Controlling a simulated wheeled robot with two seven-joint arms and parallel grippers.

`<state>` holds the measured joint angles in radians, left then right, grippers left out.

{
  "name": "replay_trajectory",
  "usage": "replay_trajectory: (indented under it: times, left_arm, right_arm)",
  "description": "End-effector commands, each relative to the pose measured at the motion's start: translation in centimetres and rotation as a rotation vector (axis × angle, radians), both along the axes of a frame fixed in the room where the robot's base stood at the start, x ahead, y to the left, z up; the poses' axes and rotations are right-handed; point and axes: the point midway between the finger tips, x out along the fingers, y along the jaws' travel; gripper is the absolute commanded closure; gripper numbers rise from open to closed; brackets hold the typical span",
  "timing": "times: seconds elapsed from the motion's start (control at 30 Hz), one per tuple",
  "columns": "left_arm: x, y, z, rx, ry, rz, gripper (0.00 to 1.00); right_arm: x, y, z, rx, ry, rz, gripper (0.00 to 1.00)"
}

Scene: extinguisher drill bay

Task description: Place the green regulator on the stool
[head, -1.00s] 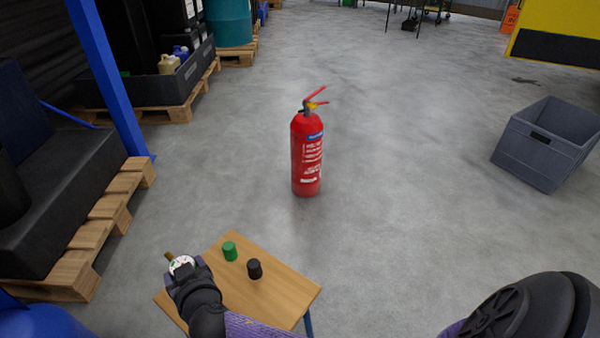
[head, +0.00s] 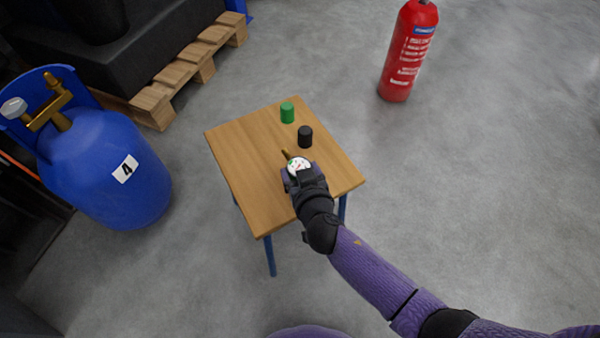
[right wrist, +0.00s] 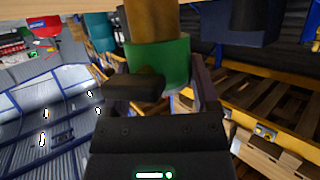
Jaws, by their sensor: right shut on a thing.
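My right gripper (head: 303,178) is shut on the green regulator, over the near right part of the stool top (head: 240,165) in the head view. There, the regulator's round white gauge (head: 298,166) and a brass stub show; its green body is hidden. In the right wrist view, the green body (right wrist: 160,62) sits between the fingers, with a brass part (right wrist: 152,20) above it in the picture. Whether the regulator touches the stool, I cannot tell. The stool has a square wooden top and blue legs. My left gripper is not in view.
A green cap (head: 287,112) and a black cap (head: 305,136) stand on the stool, just beyond the regulator. The left part of the top is bare. A blue cylinder marked 4 (head: 110,170) stands left. A red extinguisher (head: 407,55) stands on the floor at back right.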

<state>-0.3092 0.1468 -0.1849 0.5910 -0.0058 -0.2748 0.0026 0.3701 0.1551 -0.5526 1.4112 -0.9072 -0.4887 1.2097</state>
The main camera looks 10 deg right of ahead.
Motion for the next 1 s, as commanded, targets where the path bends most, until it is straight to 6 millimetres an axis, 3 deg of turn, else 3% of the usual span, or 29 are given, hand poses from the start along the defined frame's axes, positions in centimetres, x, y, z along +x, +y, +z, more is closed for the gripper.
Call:
replay_trajectory:
  times: [0.23, 0.27, 0.37, 0.67, 0.77, 1.0]
  left_arm:
    - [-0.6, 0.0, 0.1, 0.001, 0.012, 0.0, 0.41]
    - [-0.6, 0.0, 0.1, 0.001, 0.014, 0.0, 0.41]
    - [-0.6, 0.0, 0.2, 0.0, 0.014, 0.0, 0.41]
    - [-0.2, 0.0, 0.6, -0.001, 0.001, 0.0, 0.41]
    - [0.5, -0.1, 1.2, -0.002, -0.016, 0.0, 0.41]
    - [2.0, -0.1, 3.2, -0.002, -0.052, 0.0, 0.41]
  right_arm:
    - [0.0, 0.0, -0.1, 0.001, 0.002, -0.002, 1.0]
    - [-0.1, 0.0, -0.2, 0.001, 0.003, -0.003, 0.21]
    - [0.0, 0.0, 0.0, 0.0, 0.002, -0.002, 0.0]
    - [-0.1, 0.0, 0.6, 0.0, 0.0, -0.001, 0.0]
    - [-1.6, -0.1, 1.4, 0.002, 0.001, -0.002, 0.0]
    - [-7.4, -0.4, 3.8, 0.003, 0.0, -0.002, 0.0]
